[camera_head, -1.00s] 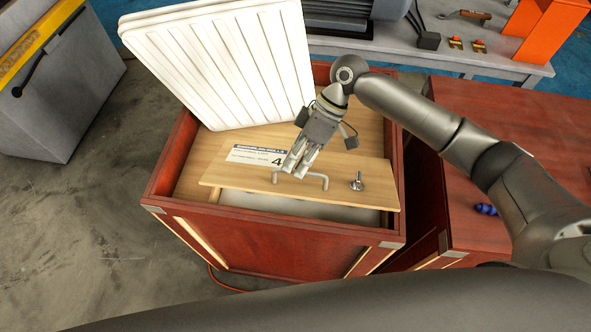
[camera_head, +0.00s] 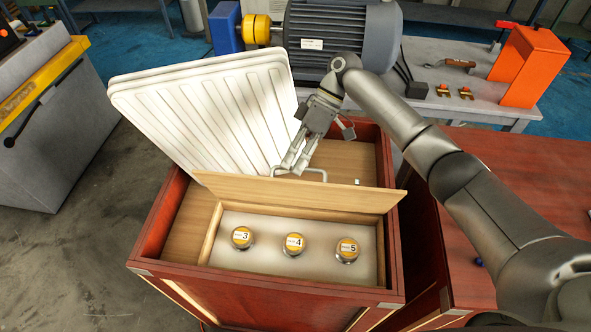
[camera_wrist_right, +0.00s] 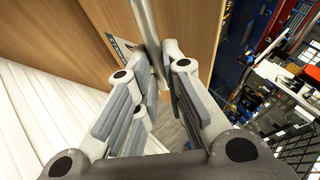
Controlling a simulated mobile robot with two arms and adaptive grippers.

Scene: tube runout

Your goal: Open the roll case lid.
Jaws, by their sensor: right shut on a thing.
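The roll case (camera_head: 262,296) is a red-brown wooden box in the middle of the head view. Its light wooden lid (camera_head: 300,194) is tilted up on its long edge, and the front compartment is uncovered. My right gripper (camera_head: 292,168) is behind the raised lid, shut on its metal handle (camera_head: 318,171). In the right wrist view the handle (camera_wrist_right: 146,30) runs between the fingers (camera_wrist_right: 160,85), with the lid's wood behind it. My left gripper is not in view.
A white ribbed panel (camera_head: 205,110) leans at the back left of the case, close to my right gripper. A red table (camera_head: 510,180) stands at the right. A motor (camera_head: 345,35) and an orange bracket (camera_head: 530,65) are on the bench behind.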

